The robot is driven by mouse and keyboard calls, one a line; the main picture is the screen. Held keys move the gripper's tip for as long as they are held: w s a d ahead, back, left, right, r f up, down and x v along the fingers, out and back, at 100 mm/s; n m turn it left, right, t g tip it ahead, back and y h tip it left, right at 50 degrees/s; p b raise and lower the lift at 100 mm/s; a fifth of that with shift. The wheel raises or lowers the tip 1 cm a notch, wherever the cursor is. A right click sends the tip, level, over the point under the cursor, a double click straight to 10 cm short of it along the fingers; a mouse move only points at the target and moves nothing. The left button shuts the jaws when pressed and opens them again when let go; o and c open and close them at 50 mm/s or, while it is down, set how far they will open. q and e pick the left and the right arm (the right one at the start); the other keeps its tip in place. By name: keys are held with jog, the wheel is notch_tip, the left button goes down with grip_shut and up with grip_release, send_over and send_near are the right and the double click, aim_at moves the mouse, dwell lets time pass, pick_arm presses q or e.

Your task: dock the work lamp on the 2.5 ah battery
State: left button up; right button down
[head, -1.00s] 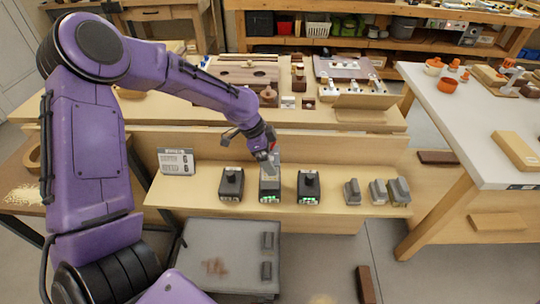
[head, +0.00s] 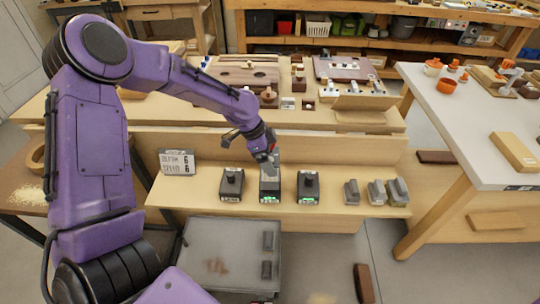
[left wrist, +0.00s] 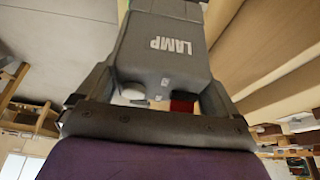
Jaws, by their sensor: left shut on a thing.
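The work lamp (left wrist: 165,50), a grey body marked LAMP, fills the top middle of the left wrist view. My left gripper (head: 268,157) is shut on it, with a finger on each side. In the head view the lamp (head: 271,168) is upright at the middle battery (head: 270,190); whether it is seated or just above cannot be told. Dark batteries also stand to the left (head: 231,187) and right (head: 308,190) on the shelf. Their fronts show small lights, bright green on the middle and right ones; capacity labels are unreadable. My right gripper is out of view.
A sign (head: 177,162) stands at the shelf's left end. Several grey blocks (head: 377,192) stand at its right end. A grey tray (head: 218,262) lies below the shelf. The wooden bench (head: 150,117) behind holds boards and small parts. A white table (head: 460,115) is at right.

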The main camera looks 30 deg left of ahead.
pick_arm(q)
jog(key=shift+f+b, duration=0.35)
jog(key=shift+f, duration=0.15)
dwell(0.4)
jog(key=o, duration=0.9)
jog(key=shift+o, duration=0.2)
jog(key=p+v, duration=1.1)
jog(key=p, duration=0.1)
